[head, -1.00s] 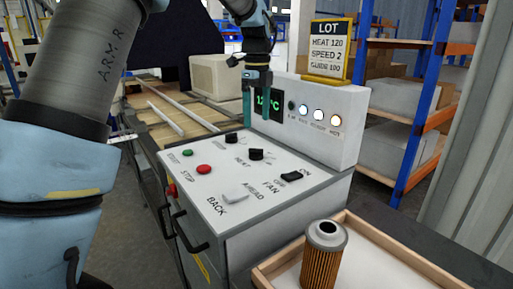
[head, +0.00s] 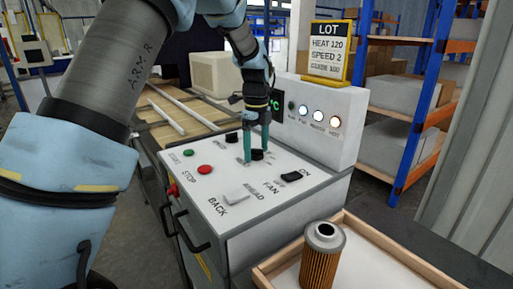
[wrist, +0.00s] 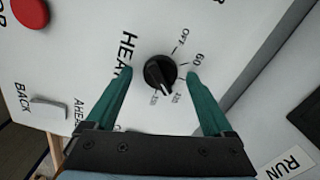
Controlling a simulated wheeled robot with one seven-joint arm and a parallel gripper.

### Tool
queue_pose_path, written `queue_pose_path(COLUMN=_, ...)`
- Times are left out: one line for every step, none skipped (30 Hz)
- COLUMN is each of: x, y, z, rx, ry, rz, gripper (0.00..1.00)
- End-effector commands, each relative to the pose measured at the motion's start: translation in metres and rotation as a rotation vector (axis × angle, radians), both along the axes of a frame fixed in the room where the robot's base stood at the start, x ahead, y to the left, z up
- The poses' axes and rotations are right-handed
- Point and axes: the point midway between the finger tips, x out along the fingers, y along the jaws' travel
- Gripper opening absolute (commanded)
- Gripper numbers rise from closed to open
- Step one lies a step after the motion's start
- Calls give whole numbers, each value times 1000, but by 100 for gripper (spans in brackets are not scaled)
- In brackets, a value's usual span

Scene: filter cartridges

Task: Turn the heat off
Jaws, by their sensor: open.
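The black heat knob (head: 257,154) sits on the white control panel (head: 217,180), labelled HEAT. In the wrist view the heat knob (wrist: 160,73) has OFF and 60 marked on one side and higher numbers on the other. Its pointer is turned toward the higher numbers, away from OFF. My gripper (head: 256,155) is open, with its teal fingers pointing down on either side of the knob. In the wrist view the fingers of my gripper (wrist: 160,75) stand apart from the knob, with a gap on both sides.
A red stop button (head: 205,169), a green start button (head: 188,152), a grey back/ahead switch (head: 236,197) and a black fan switch (head: 291,176) share the panel. A lit display box (head: 345,115) rises behind. A filter cartridge (head: 322,258) stands in a tray (head: 380,250).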

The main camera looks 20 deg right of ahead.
Motion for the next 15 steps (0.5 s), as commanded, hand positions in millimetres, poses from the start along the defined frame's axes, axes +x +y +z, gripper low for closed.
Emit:
queue_pose_path(x=0, y=0, z=0, rx=0, ry=0, rz=0, gripper=83)
queue_pose_path(x=0, y=0, z=0, rx=0, ry=0, rz=0, gripper=80)
queue_pose_path(x=0, y=0, z=0, rx=0, ry=0, rz=0, gripper=75)
queue_pose_path(x=0, y=0, z=0, rx=0, ry=0, rz=0, gripper=72)
queue_pose_path(x=0, y=0, z=0, rx=0, ry=0, rz=0, gripper=68)
queue_pose_path(x=0, y=0, z=0, rx=0, ry=0, rz=0, gripper=64)
queue_pose_path(x=0, y=0, z=0, rx=0, ry=0, rz=0, gripper=61)
queue_pose_path(x=0, y=0, z=0, rx=0, ry=0, rz=0, gripper=57)
queue_pose_path(x=0, y=0, z=0, rx=0, ry=0, rz=0, gripper=53)
queue_pose_path(x=0, y=0, z=0, rx=0, ry=0, rz=0, gripper=49)
queue_pose_path(x=0, y=0, z=0, rx=0, ry=0, rz=0, gripper=46)
queue_pose_path(x=0, y=0, z=0, rx=0, ry=0, rz=0, gripper=42)
queue_pose_path(x=0, y=0, z=0, rx=0, ry=0, rz=0, gripper=38)
queue_pose_path(x=0, y=0, z=0, rx=0, ry=0, rz=0, gripper=35)
queue_pose_path(x=0, y=0, z=0, rx=0, ry=0, rz=0, gripper=30)
